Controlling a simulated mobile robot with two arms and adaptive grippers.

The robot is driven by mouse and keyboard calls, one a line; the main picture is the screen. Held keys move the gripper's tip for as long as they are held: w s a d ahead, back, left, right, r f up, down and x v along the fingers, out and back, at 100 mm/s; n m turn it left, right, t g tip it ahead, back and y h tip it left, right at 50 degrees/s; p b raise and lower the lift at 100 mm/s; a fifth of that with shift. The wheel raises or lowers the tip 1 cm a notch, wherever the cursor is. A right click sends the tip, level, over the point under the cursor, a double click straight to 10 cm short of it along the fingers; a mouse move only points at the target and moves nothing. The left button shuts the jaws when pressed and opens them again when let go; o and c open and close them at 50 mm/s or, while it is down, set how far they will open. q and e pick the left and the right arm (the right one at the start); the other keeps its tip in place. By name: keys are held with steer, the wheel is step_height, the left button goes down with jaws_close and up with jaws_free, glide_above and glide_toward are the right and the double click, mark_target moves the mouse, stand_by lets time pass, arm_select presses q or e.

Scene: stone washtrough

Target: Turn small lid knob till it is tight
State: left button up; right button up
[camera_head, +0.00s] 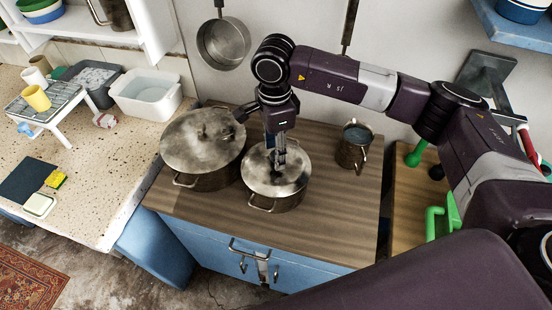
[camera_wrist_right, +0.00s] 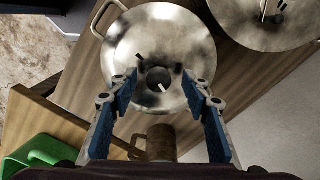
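The small pot (camera_head: 276,200) stands on the wooden counter, with a stained metal lid (camera_head: 262,181) on it. In the wrist view its lid (camera_wrist_right: 125,45) fills the upper middle, and the dark round small lid knob (camera_wrist_right: 157,76) shows at its middle with short pegs around it. My right gripper (camera_head: 280,160) points down over this lid and mostly hides the knob in the head view. In the wrist view my right gripper (camera_wrist_right: 160,86) is open, its blue-padded fingers apart on either side of the knob, with gaps showing. Contact is not visible. My left gripper is not in view.
A larger lidded pot (camera_head: 203,145) stands close on the left. A metal mug (camera_head: 354,146) stands at the back right. Bare counter (camera_head: 335,220) lies in front and to the right. A pan (camera_head: 223,43) hangs on the wall. Green objects (camera_head: 440,215) are at the right.

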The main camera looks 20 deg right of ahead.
steer(key=c, duration=0.8)
steer(key=m, duration=0.3)
steer(key=shift+f+b, duration=0.1)
steer(key=shift+b, duration=0.25)
steer(key=m, duration=0.4)
steer(key=shift+m+b, duration=0.3)
steer(key=shift+m, duration=0.1)
steer(key=m, duration=0.4)
steer(key=shift+m, duration=0.3)
steer(key=m, duration=0.3)
steer(key=shift+m, duration=0.3)
steer(key=o, duration=0.9)
